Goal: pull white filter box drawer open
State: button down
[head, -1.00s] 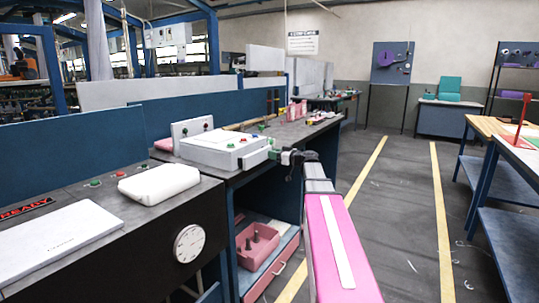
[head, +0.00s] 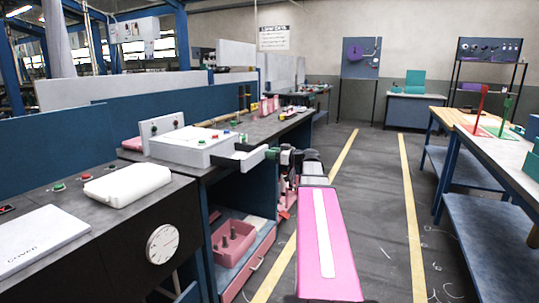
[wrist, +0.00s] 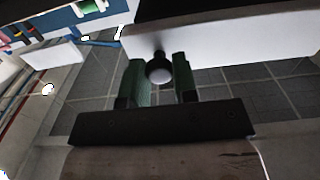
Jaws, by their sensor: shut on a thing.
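The white filter box (head: 185,148) stands on the dark bench in the head view. Its drawer (head: 246,161) sticks out to the right of the box, and part of its inside shows. My gripper (head: 272,154) is at the drawer's front end, its green finger visible there. In the wrist view, the green fingers of my gripper (wrist: 160,74) stand on either side of a round knob (wrist: 159,68) and are shut on it. The white drawer front (wrist: 225,46) lies just beyond the knob.
A white pad (head: 128,184) and a dial (head: 163,245) are on the nearer bench. A pink bin (head: 232,243) sits in the lower drawer beneath. The floor aisle (head: 375,190) is open, with blue-legged tables (head: 490,225) on the right.

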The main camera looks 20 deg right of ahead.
jog(key=c, duration=0.9)
grip_release()
jog(key=v, duration=1.1)
jog(key=shift+a, duration=0.1)
